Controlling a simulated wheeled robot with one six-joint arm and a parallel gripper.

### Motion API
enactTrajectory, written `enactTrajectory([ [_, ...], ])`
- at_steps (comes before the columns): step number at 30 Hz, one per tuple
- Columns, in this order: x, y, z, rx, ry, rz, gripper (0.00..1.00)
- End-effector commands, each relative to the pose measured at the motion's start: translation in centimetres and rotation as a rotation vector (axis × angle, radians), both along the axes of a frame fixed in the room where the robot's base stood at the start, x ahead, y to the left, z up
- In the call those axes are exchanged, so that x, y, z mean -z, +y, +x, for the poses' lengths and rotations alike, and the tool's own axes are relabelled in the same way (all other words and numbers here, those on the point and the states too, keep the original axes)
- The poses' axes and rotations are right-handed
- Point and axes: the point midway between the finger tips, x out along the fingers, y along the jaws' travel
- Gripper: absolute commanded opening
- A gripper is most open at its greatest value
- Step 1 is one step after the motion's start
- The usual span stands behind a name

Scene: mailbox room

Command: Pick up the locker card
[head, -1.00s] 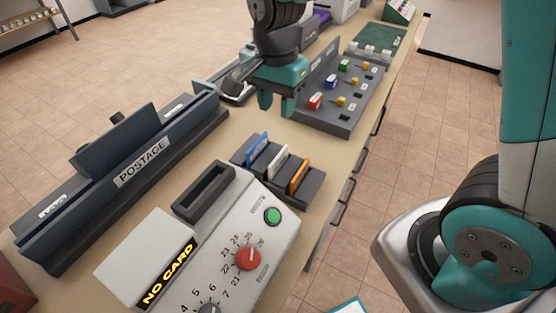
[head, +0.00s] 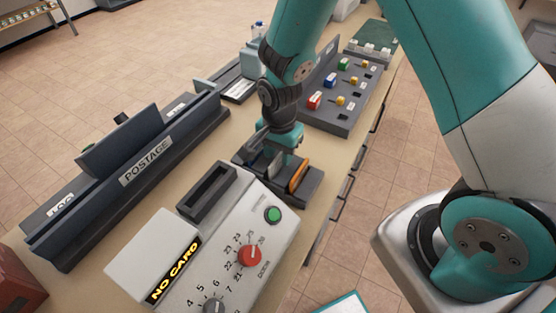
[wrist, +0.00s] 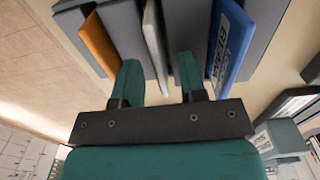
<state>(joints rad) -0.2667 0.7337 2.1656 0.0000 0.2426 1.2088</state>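A dark card rack (head: 308,188) on the counter holds blue, white and orange cards. The orange card (head: 299,175) shows in the head view. In the wrist view the orange card (wrist: 98,42) is on the left, the white card (wrist: 152,38) in the middle and the blue card (wrist: 229,45) on the right. I cannot read which one is the locker card. My gripper (head: 270,160) is down over the rack. In the wrist view my gripper (wrist: 158,65) is open, a finger on each side of the white card, with gaps visible. My gripper hides much of the rack in the head view.
A grey machine (head: 155,240) with a lit "NO CARD" sign, a red dial and a green button stands in front of the rack. A postage sorter (head: 150,165) is at left. A panel with coloured switches (head: 345,95) stands behind.

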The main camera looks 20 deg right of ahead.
Motion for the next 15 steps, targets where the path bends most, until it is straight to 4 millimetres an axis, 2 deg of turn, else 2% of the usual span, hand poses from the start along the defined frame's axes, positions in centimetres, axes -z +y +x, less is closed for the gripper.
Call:
enactTrajectory([
  [7,0.17,0.00,0.02,0.000,-0.001,0.001,0.38],
  [12,0.16,0.00,0.02,0.000,-0.001,0.001,0.00],
  [15,0.15,0.00,0.01,0.000,-0.001,0.001,0.00],
])
